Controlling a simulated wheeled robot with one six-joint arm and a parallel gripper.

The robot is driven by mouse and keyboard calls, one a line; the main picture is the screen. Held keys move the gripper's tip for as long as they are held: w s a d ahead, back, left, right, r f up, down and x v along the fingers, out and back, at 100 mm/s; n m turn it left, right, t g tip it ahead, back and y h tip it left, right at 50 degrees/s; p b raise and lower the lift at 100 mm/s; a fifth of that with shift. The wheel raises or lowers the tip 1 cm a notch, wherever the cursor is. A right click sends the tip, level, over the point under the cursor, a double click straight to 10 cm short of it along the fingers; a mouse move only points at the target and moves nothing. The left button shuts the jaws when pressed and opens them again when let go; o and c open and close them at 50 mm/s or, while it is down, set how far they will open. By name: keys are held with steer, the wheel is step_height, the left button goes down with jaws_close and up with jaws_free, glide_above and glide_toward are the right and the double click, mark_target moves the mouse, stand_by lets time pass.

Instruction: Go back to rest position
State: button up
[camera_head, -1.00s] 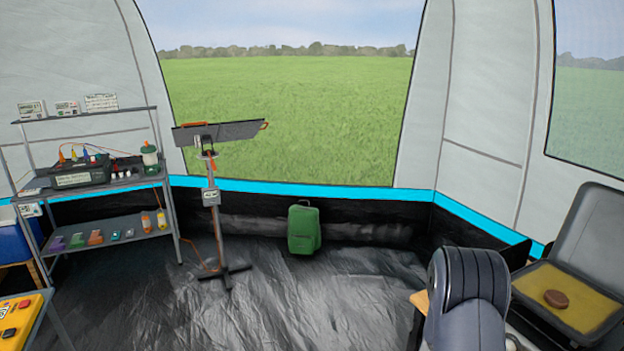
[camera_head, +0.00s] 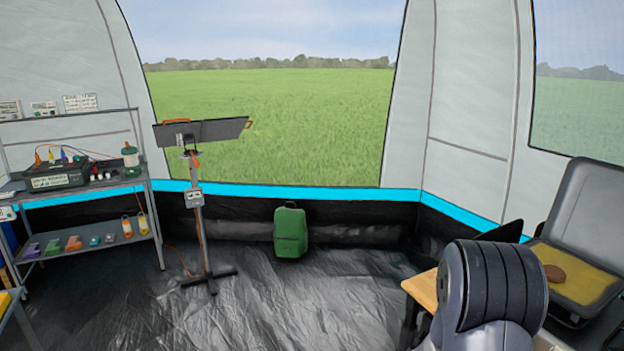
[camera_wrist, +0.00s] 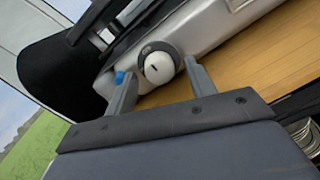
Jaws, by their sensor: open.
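My gripper (camera_wrist: 158,88) shows in the wrist view with its two grey fingers apart. Between and beyond the fingers is a round white knob with a dark ring (camera_wrist: 159,65) on the front of a grey appliance (camera_wrist: 205,22). I cannot tell whether the fingers touch it. In the head view my arm fills the lower right and hides part of a wooden table (camera_head: 422,288). The gripper itself does not show there.
A metal shelf (camera_head: 85,190) with several items stands at the left. The dark floor (camera_head: 280,310) in the middle is clear. The wooden top (camera_wrist: 235,75) lies under the appliance.

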steer(key=shift+m+b, duration=0.9)
steer(key=shift+b, duration=0.4)
